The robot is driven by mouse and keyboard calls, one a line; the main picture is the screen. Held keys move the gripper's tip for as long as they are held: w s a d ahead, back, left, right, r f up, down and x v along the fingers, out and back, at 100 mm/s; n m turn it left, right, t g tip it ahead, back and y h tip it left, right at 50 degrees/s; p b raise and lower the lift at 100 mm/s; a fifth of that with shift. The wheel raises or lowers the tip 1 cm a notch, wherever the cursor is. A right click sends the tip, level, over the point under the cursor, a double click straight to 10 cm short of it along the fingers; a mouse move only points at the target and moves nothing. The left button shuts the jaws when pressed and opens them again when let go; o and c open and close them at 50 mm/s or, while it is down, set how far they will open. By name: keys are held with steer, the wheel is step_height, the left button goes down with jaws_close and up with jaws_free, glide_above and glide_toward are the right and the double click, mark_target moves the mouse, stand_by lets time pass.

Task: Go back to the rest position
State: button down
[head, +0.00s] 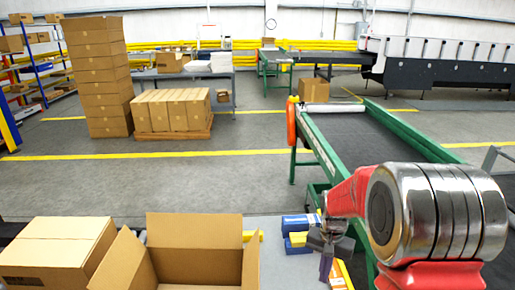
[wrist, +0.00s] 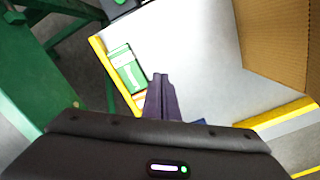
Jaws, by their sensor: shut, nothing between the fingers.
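My gripper (head: 326,272) hangs at the lower middle of the head view, below my red and metal arm. It is left of the green-framed conveyor and right of the open cardboard box. In the wrist view my gripper (wrist: 160,80) shows with its two dark fingers together and nothing between them. The fingers point over a light grey table surface (wrist: 195,60), close to a small green and white pack (wrist: 127,70).
An open cardboard box (head: 195,250) and a closed one (head: 60,245) stand at the front left. Blue and yellow packs (head: 298,226) lie beside my gripper. The green-framed conveyor (head: 375,130) runs along the right. Stacked boxes (head: 98,75) stand farther back; the floor between is clear.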

steer(key=s+a+r+n+t, duration=0.2)
steer(key=s+r+n+t, duration=0.1)
steer(key=s+r, duration=0.8)
steer(key=s+a+r+n+t, duration=0.2)
steer(key=s+r+n+t, duration=0.1)
steer(key=s+r, duration=0.8)
steer(key=shift+s+a, duration=0.25)
steer(key=shift+s, duration=0.05)
